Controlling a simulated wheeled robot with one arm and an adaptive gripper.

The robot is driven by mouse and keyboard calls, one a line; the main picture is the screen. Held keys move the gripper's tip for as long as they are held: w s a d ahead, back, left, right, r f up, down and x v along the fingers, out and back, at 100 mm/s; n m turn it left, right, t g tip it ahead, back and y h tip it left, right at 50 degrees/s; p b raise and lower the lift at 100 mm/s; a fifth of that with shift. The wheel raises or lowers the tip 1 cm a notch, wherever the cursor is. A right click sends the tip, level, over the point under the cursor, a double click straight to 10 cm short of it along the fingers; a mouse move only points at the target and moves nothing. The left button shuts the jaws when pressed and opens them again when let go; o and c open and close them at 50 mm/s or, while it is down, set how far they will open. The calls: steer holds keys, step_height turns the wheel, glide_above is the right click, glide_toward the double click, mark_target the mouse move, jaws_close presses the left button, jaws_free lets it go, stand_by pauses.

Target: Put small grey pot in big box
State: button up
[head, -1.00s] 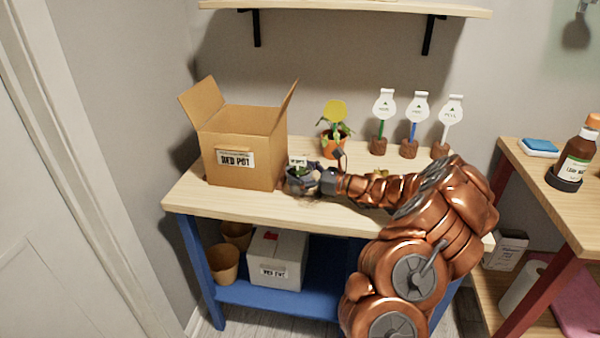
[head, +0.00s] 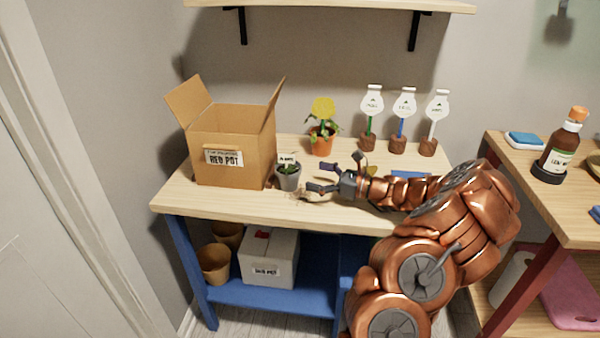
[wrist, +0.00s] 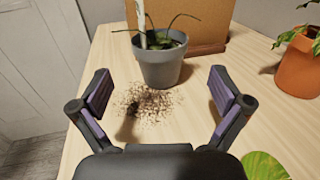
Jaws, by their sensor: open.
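The small grey pot (head: 288,182) stands upright on the tabletop, with a plant and a white label in it. It is close to the right front corner of the big box (head: 235,177), an open cardboard box labelled "RED POT". In the wrist view the pot (wrist: 160,68) stands ahead of my gripper, with the box (wrist: 205,30) behind it. My gripper (head: 317,177) is open and empty, just right of the pot and apart from it. Both fingers spread wide in the wrist view (wrist: 161,92). The inside floor of the box is hidden.
Spilled soil (wrist: 145,105) lies between my gripper and the pot. An orange potted plant (head: 322,142) and several white tags on brown bases (head: 397,145) stand along the back. A white box (head: 268,255) and brown pots (head: 215,262) are on the blue lower shelf.

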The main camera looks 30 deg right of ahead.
steer(key=shift+v, duration=1.85)
